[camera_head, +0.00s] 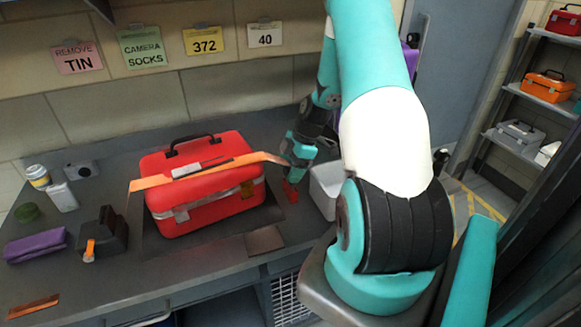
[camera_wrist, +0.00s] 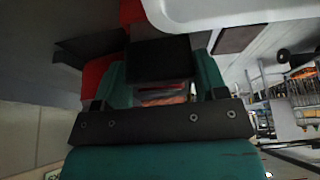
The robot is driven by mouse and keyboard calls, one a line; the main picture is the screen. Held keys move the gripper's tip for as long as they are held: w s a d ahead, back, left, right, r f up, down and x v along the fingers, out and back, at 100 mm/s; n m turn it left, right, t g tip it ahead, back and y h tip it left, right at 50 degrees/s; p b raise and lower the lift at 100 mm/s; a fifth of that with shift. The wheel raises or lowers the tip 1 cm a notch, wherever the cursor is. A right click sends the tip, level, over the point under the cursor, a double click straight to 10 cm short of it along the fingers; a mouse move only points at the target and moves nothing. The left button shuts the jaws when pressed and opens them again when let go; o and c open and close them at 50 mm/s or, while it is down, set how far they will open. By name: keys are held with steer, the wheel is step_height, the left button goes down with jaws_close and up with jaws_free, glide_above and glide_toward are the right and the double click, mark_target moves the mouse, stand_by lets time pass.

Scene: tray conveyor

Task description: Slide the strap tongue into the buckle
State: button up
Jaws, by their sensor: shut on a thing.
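A red toolbox (camera_head: 205,208) with a black handle (camera_head: 190,142) sits on a dark mat on the bench in the head view. An orange strap (camera_head: 212,168) crosses its lid and its right end rises off the lid to my gripper (camera_head: 293,163). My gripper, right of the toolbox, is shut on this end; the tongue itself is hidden. In the wrist view, orange shows between the teal fingers (camera_wrist: 163,92), beside a dark block. A small red piece (camera_head: 291,192) is below my gripper; I cannot tell if it is the buckle or whether it touches the fingers.
A white bin (camera_head: 326,190) stands close to the right of my gripper. A brown square plate (camera_head: 265,240) lies at the bench's front edge. A black holder (camera_head: 103,235), a purple pouch (camera_head: 36,246), a cup (camera_head: 39,176) and another orange strip (camera_head: 34,307) are at the left.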

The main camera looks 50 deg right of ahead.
steer(key=shift+f+b, duration=0.95)
steer(key=shift+f, duration=0.25)
steer(key=o, duration=1)
steer(key=shift+r, duration=0.1)
steer(key=b+v, duration=0.1)
steer(key=v, duration=1.6)
steer(key=shift+r, duration=0.15)
